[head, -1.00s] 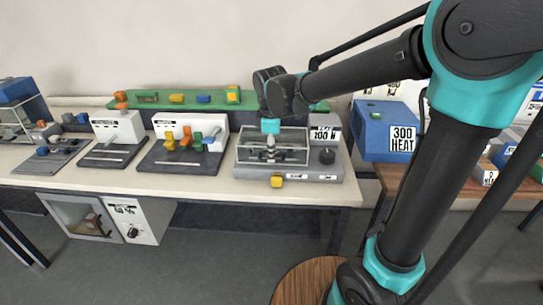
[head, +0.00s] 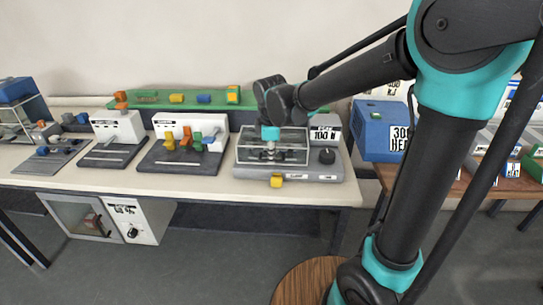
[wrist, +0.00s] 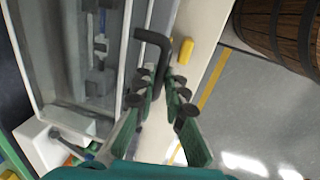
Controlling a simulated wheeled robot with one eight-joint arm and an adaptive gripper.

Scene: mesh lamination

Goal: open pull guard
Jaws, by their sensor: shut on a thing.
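The pull tester (head: 288,172) is a grey bench machine with a clear box-like guard (head: 296,143) over its fixture. The guard looks closed in the head view. In the wrist view the guard's clear panel (wrist: 97,75) fills the left side, and a black bent handle (wrist: 151,36) stands out from its edge. My gripper (wrist: 165,88) has its green fingers on either side of the handle's lower end and is shut on it. In the head view my gripper is small and dark at the guard, partly hidden by my wrist.
A yellow block (head: 276,180) sits at the machine's front edge, with a black knob (head: 327,156) on its right. Fixtures with coloured levers (head: 184,140) stand to the left. A blue heater box (head: 377,130) stands to the right. A wooden barrel (wrist: 285,30) is on the floor.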

